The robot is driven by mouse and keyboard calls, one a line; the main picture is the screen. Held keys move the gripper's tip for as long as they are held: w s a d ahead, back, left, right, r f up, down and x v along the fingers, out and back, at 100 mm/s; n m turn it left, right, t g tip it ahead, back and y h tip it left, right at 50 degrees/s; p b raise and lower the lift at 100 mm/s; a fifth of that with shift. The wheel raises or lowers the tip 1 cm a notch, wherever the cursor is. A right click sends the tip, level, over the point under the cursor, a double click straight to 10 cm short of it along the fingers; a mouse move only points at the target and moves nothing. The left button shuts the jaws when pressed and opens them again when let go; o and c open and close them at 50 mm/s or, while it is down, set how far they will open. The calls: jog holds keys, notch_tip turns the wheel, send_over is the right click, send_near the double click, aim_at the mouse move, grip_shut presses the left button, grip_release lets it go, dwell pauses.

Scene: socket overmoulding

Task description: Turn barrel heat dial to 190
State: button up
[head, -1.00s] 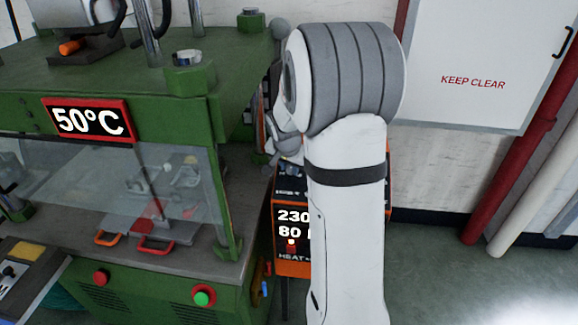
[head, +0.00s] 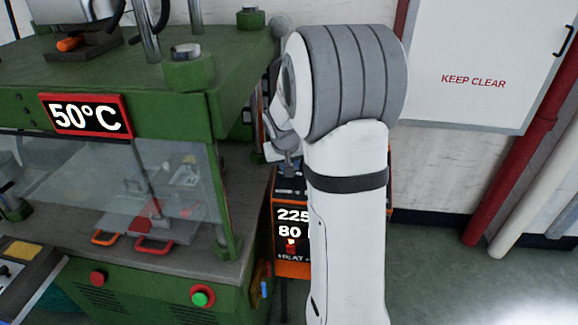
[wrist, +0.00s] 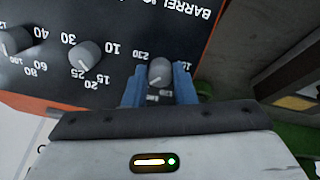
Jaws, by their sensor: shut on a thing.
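The barrel heat dial (wrist: 160,72) is a grey knob on a black panel, upside down in the wrist view, under the word BARREL. My gripper (wrist: 160,85) has its two blue fingers on either side of the dial, shut on it. Part of the scale shows around it, with 230 at its left; the dial's pointer is hard to make out. In the head view the control box display (head: 291,225) reads 225 above 80.
A green press (head: 110,180) showing 50°C stands close left of my arm. A red pipe (head: 515,170) runs along the wall at right.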

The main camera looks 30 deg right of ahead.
jog(key=n, duration=0.4)
jog(key=shift+r, duration=0.1)
jog(key=shift+w+n+p, duration=0.1)
jog(key=shift+n+p, duration=0.3)
jog(key=shift+n, duration=1.8)
jog(key=o, duration=1)
jog(key=v, duration=0.7)
jog(key=shift+s+a+r, duration=0.2)
jog(key=shift+r, duration=0.05)
